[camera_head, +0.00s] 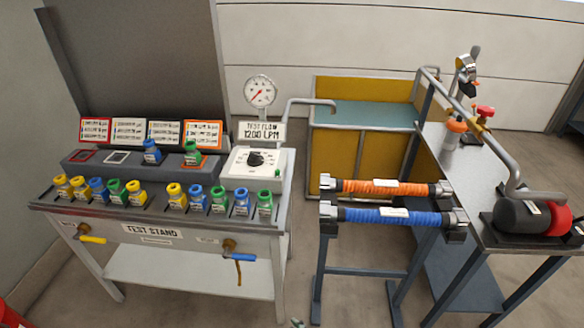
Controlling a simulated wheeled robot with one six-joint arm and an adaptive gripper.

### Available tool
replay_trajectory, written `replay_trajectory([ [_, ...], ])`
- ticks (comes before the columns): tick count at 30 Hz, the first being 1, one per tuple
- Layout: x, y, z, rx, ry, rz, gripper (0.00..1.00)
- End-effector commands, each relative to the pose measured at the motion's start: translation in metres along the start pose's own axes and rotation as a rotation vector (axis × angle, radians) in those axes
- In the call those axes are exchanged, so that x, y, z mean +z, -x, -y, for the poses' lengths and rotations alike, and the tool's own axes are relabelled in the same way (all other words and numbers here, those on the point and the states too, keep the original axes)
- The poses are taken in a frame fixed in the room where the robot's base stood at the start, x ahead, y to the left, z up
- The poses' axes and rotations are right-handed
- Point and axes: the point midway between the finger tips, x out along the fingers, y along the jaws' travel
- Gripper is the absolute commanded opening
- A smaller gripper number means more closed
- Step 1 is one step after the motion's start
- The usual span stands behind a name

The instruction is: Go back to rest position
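A small grey-green tip (297,323) pokes in at the bottom edge of the head view. It may be part of my gripper, but too little shows to be sure, or to tell open from shut. The rest of my arm is out of view. The test stand (190,255) is at the left, with several yellow, blue and green bottles in a row along its front. A blue bottle (152,152) and a green bottle (192,153) stand on the raised grey block behind. A flow box with a black knob (255,159) sits at the stand's right end.
A yellow lever (92,239) and a blue lever (242,257) stick out from the stand's front. Orange (385,188) and blue (390,216) hoses lie on a rack right of it. A pump bench (480,185) stands farther right. Floor shows between stand and rack.

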Motion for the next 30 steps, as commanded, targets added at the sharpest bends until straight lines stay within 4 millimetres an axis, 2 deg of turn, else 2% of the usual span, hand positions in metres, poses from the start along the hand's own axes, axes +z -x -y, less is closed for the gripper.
replay_trajectory([
  [1, 0.019, 0.01, -0.003, 0.021, -0.021, -0.008, 0.72],
  [6, 0.065, 0.048, -0.012, 0.096, -0.09, -0.061, 0.72],
  [11, 0.101, 0.09, -0.016, 0.164, -0.148, -0.113, 0.72],
  [15, 0.126, 0.131, -0.016, 0.222, -0.195, -0.16, 0.72],
  [22, 0.154, 0.205, -0.011, 0.311, -0.262, -0.24, 0.72],
  [30, 0.164, 0.298, 0.0, 0.407, -0.327, -0.339, 0.72],
])
